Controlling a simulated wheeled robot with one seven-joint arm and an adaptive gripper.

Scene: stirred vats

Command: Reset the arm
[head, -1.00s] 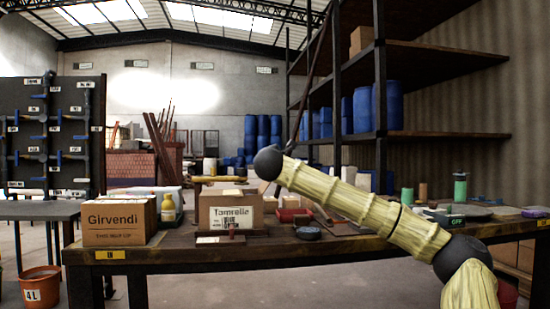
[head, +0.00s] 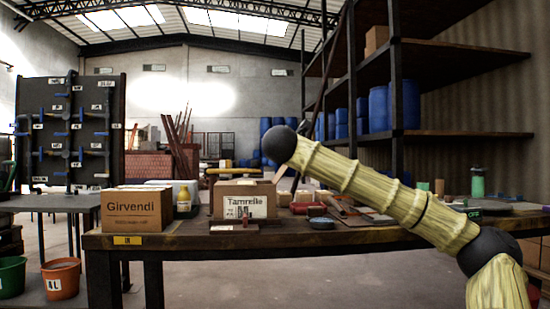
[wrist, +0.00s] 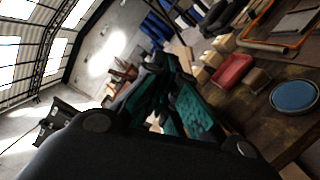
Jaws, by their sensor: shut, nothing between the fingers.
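My arm, in pale yellow ribbed sleeves with dark joints, reaches up and left across the head view, over the workbench (head: 330,240). Its dark rounded joint (head: 279,145) stands in front of the back of the bench. My gripper does not show clearly in the head view. In the wrist view my gripper (wrist: 160,66) has dark and teal fingers that are shut and empty. It points past the bench toward the hall, with the bench top to its right.
The bench holds a Girvendi box (head: 137,209), a yellow bottle (head: 183,199), an open labelled box (head: 243,199), a red block (wrist: 233,71) and a round blue-topped item (wrist: 294,96). Shelving (head: 470,134) stands behind. Two buckets (head: 61,278) stand at lower left.

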